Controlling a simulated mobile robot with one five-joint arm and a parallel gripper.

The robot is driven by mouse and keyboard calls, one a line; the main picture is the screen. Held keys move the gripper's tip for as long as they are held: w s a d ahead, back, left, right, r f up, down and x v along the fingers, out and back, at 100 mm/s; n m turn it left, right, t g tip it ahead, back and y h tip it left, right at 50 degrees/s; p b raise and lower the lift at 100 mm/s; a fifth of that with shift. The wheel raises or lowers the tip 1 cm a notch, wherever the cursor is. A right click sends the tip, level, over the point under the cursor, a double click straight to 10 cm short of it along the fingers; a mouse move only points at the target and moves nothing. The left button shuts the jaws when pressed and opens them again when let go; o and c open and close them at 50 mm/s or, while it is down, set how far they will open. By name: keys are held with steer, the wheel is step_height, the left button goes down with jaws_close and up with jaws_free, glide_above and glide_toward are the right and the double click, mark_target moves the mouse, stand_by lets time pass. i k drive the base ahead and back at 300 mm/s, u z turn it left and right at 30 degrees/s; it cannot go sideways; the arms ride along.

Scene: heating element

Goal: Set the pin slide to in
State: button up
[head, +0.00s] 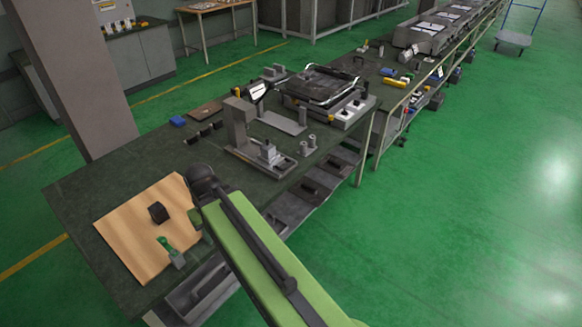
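A grey metal fixture stands on the dark workbench (130,180) near the middle of the head view. It has an upright block (238,122) and a low base with a small light-grey block (268,153) and a short dark pin on top. This may be the pin slide, but it is too small to tell its position. My green arm rises from the bottom of the picture to a dark joint in front of the fixture, at its lower left. I cannot make out my gripper's fingers. Nothing visibly touches the fixture.
A wooden board (135,220) holds a black block (158,212) and a green-handled tool (168,248). Two small grey cylinders (308,145) stand right of the fixture. A heating appliance (325,90) stands behind.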

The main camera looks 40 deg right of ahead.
mark_target(275, 162)
steer(key=i, duration=0.9)
steer(key=u, duration=0.05)
